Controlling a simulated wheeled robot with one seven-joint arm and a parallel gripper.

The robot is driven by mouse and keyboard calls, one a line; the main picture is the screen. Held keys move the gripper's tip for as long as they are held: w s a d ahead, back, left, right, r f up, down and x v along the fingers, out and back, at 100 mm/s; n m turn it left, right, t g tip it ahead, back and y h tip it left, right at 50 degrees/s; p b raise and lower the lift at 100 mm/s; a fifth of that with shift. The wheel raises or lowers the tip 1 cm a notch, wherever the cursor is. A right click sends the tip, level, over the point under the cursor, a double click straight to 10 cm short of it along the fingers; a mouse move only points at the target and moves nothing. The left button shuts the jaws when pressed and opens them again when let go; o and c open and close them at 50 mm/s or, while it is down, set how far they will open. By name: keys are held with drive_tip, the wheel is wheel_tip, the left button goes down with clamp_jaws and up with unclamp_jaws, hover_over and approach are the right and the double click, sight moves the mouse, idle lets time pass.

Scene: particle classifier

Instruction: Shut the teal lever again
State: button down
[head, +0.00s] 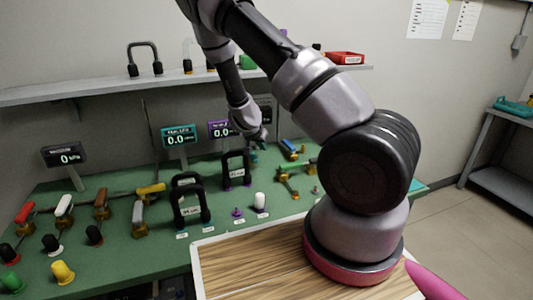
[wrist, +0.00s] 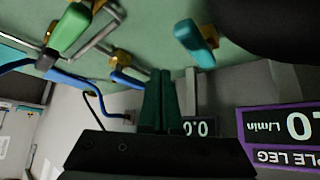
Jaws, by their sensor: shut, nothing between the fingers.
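The teal lever (wrist: 193,45) shows in the wrist view at the upper right of centre, its handle slanting from a brass valve body. It is apart from my fingers. In the head view I cannot make it out surely, as my wrist covers that part of the bench. My gripper (wrist: 160,80) has its dark green fingers together, with nothing between them, below and left of the teal lever in the wrist view. In the head view my gripper (head: 257,143) is small, over the back of the green bench (head: 110,190).
A green lever (wrist: 72,27) and blue handles sit left in the wrist view. The purple-framed display (wrist: 245,130) stands at the right, with a teal-framed display (head: 180,136) further left in the head view. Black frames (head: 190,203), coloured levers and knobs crowd the bench.

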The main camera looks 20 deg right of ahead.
drive_tip(key=shift+a+r, duration=0.9)
drive_tip(key=shift+r, duration=0.15)
drive_tip(key=shift+a+r, duration=0.85)
drive_tip(key=shift+r, duration=0.2)
drive_tip(key=shift+r, duration=0.1)
drive_tip(key=s+a+r+y, duration=0.25)
drive_tip(key=s+r, duration=0.25)
drive_tip(key=r, duration=0.4)
drive_tip(key=s+a+r+n+y, duration=0.1)
drive_tip(key=s+r+y, duration=0.25)
drive_tip(key=r, duration=0.45)
drive_tip(key=s+a+r+y, duration=0.1)
drive_tip(key=s+r+y, duration=0.1)
drive_tip(key=s+r, duration=0.5)
drive_tip(key=s+r+n, duration=0.1)
drive_tip(key=s+r, duration=0.5)
drive_tip(key=s, duration=0.2)
drive_tip(key=s+d+r+n+t, duration=0.1)
drive_tip(key=s+r+n, duration=0.1)
drive_tip(key=s+r, duration=0.4)
drive_tip(key=s, duration=0.2)
drive_tip(key=shift+s+d+r+h, duration=0.2)
drive_tip(key=shift+s+d+h, duration=0.1)
drive_tip(key=shift+s+h, duration=0.1)
